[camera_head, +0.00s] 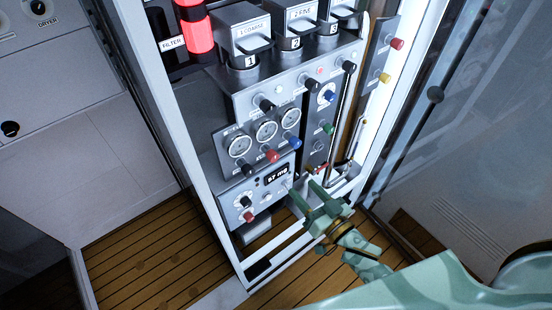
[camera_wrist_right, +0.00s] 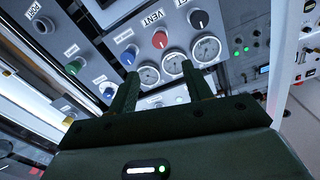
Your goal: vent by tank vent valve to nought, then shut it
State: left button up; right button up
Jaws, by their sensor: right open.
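The red knob (camera_head: 272,156) sits in the middle of a row below three gauges (camera_head: 266,131), between a black knob and a blue knob. In the right wrist view the red knob (camera_wrist_right: 160,40) has a label beside it that seems to read VENT; I cannot read whether it says tank. My right gripper (camera_head: 301,187) is open and empty, in front of the panel, below and right of the red knob and apart from it. Its two fingers also show in the right wrist view (camera_wrist_right: 162,80), pointing toward the gauges. My left gripper is not in view.
A small display (camera_head: 277,174) reads about 57. A blue knob (camera_head: 294,143) and a black knob (camera_head: 247,170) flank the red one closely. A green knob (camera_head: 327,128) is to the right. The white cabinet frame (camera_head: 215,215) borders the panel. Wooden floor lies below.

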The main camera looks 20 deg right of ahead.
aim_at(275, 158)
jog(key=b+x, duration=0.1)
jog(key=x, duration=1.2)
jog(key=shift+w+a, duration=0.15)
jog(key=shift+w, duration=0.05)
jog(key=c, duration=1)
